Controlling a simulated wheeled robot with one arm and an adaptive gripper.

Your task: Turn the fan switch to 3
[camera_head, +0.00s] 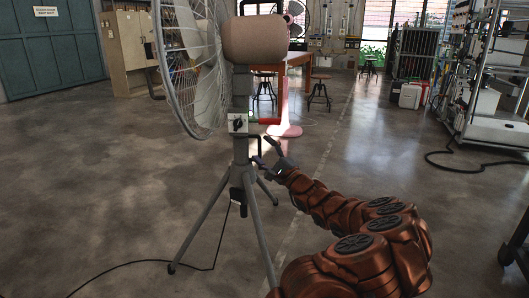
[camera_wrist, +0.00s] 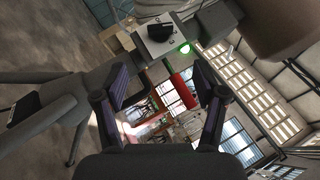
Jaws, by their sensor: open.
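The standing fan (camera_head: 241,85) is at the centre left in the head view, on a grey tripod with a wire cage. Its pale switch plate (camera_head: 238,123) carries a black knob (camera_head: 238,124). In the wrist view the plate (camera_wrist: 154,46) and knob (camera_wrist: 161,31) are at the top, tilted; the numbers and the knob's setting are too small to read. A green light (camera_wrist: 184,49) glows beside the plate. My gripper (camera_head: 266,151) is below and right of the plate, apart from the knob. In the wrist view my gripper (camera_wrist: 162,90) is open with nothing between its fingers.
The tripod leg (camera_head: 204,220) and a black cable (camera_head: 150,262) lie left of my arm. Behind are a wooden table (camera_head: 299,66), a stool (camera_head: 319,92) and a pink-red stand (camera_head: 284,129). A metal shelf rack (camera_head: 490,90) stands right. Open floor lies between.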

